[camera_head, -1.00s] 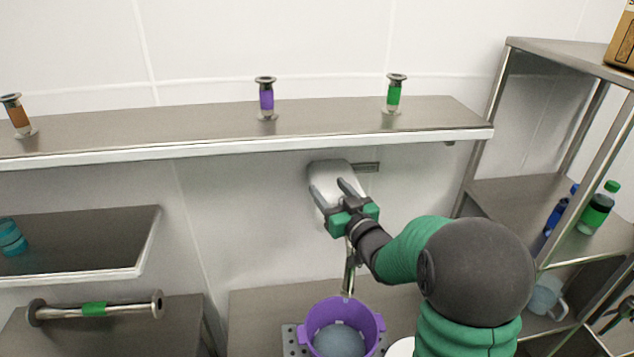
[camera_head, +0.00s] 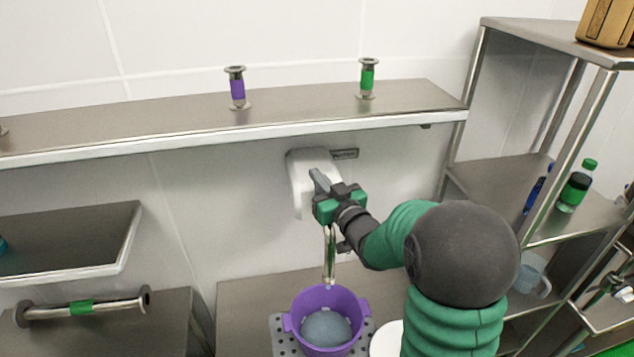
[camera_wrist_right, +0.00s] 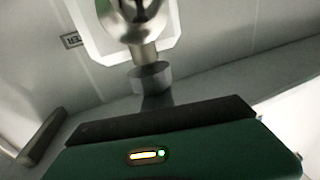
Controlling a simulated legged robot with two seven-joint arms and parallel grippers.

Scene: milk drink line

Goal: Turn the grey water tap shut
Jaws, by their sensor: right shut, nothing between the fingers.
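The water tap shows in the head view as a pale housing (camera_head: 297,172) on the wall, with a shiny metal spout (camera_head: 329,255) hanging below it. My right gripper (camera_head: 317,180), green and black, is shut and empty in front of the housing and hides part of it. In the right wrist view, the tap's metal body (camera_wrist_right: 140,48) and a grey knob-like end (camera_wrist_right: 151,79) are just beyond my gripper's dark edge; I cannot tell whether they touch. A purple pot (camera_head: 291,322) with grey-blue contents is under the spout. My left gripper is out of view.
A metal shelf (camera_head: 180,117) above the tap carries a purple-banded (camera_head: 237,89) and a green-banded piece (camera_head: 367,78). A rack with bottles (camera_head: 575,187) and a jug (camera_head: 531,279) stands at the right. A white round thing (camera_head: 386,341) lies beside the pot.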

